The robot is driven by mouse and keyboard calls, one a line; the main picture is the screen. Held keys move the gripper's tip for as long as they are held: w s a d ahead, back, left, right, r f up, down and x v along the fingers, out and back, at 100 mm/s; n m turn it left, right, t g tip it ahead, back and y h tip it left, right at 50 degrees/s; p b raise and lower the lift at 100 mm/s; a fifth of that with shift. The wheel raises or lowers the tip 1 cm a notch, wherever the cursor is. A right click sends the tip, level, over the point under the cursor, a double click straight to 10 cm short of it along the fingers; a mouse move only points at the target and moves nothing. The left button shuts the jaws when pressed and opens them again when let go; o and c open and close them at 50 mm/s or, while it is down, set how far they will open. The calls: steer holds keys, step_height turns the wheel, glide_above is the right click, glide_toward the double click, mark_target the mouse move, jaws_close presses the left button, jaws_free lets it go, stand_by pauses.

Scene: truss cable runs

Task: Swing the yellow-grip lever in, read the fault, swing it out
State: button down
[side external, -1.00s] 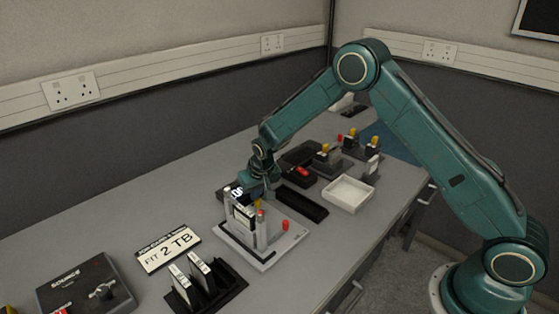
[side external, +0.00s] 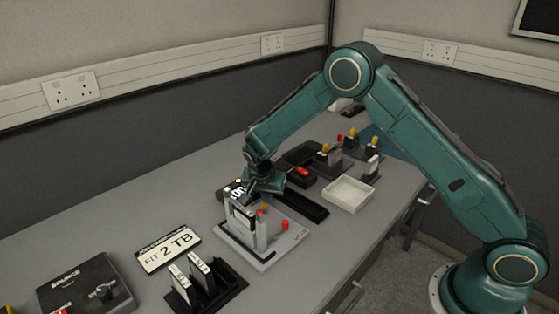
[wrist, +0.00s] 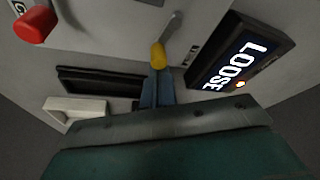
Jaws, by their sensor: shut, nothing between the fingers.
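The lever with the yellow grip (wrist: 158,55) shows in the wrist view, its thin metal arm reaching up and right from the grip. In the side view the grip (side external: 264,206) is small, beside the upright grey fixture (side external: 242,218). My gripper (wrist: 158,75) is shut and empty, its fingertips right at the near end of the grip. I cannot tell whether they touch it. A dark display (wrist: 240,62) to the right of the lever reads "LOOSE" in white, with an amber lamp lit. Its lit face (side external: 237,191) also shows in the side view, too small to read.
A red knob (wrist: 35,24) stands on the fixture's base. A black tray (side external: 303,208) and a white tray (side external: 349,193) lie behind. A "FIT 2 TB" card (side external: 167,248), a rack of modules (side external: 205,284) and a "SOURCE" box (side external: 85,285) stand in front. Bare bench lies at left.

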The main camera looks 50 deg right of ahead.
steer(key=shift+s+a, duration=0.1)
steer(key=shift+s, duration=0.3)
steer(key=shift+s+d, duration=0.1)
steer(key=shift+d, duration=0.1)
steer(key=shift+s+d, duration=0.4)
steer(key=shift+d, duration=0.05)
steer(key=shift+r, duration=0.1)
stand_by(0.3)
steer(key=v, duration=1)
steer(key=shift+w, duration=0.15)
steer(key=shift+a, duration=0.1)
